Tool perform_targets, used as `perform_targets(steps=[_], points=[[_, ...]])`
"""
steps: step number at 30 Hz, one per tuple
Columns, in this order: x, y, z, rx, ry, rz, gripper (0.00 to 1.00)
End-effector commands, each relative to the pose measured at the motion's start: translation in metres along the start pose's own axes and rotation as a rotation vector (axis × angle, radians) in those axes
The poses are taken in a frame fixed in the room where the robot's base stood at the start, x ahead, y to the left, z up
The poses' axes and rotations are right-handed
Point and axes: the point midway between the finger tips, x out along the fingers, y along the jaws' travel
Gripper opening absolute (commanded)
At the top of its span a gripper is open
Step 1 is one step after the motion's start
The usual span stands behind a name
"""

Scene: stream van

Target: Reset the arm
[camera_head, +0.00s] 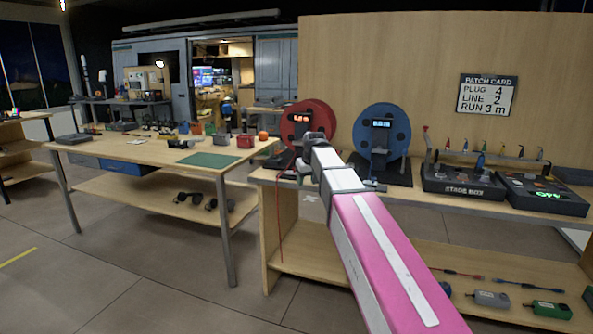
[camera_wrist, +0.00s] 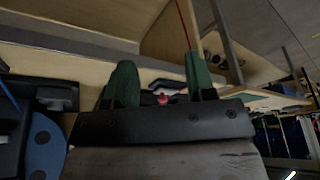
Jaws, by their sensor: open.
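My arm, pink and white, reaches from the lower right of the head view up to the workbench edge, its wrist in front of the red reel (camera_head: 308,116). My gripper shows in the wrist view (camera_wrist: 160,72) as two green fingers spread apart. Nothing is held between them. A small red piece (camera_wrist: 163,98) shows beyond the gap, too small to identify. In the head view my fingers are largely hidden and hard to make out near the bench's left end.
The blue reel (camera_head: 381,131) stands right of my arm. A stage box (camera_head: 463,185) and a black unit with a green display (camera_head: 541,194) sit further right. A table (camera_head: 150,151) with a green mat (camera_head: 208,159) and small items stands left. Open floor lies between.

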Motion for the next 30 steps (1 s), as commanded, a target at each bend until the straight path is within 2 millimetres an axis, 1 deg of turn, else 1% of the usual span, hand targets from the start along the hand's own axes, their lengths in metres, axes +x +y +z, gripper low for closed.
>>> perform_targets(steps=[1, 5, 8, 9, 14, 15, 20, 21, 23, 24, 27, 30], points=[[0.010, 0.003, 0.014, 0.012, -0.011, 0.002, 0.50], [0.039, 0.014, 0.049, 0.048, -0.042, 0.010, 0.50], [0.066, 0.022, 0.086, 0.084, -0.075, 0.017, 0.50], [0.077, 0.026, 0.102, 0.100, -0.087, 0.020, 0.50], [0.115, 0.037, 0.164, 0.160, -0.139, 0.031, 0.50], [0.123, 0.039, 0.180, 0.174, -0.152, 0.035, 0.50], [0.152, 0.046, 0.244, 0.232, -0.204, 0.047, 0.50], [0.159, 0.047, 0.260, 0.247, -0.217, 0.050, 0.50], [0.168, 0.048, 0.284, 0.269, -0.237, 0.054, 0.50], [0.173, 0.048, 0.300, 0.282, -0.249, 0.057, 0.50], [0.183, 0.049, 0.334, 0.314, -0.277, 0.064, 0.50], [0.190, 0.049, 0.360, 0.337, -0.299, 0.069, 0.50]])
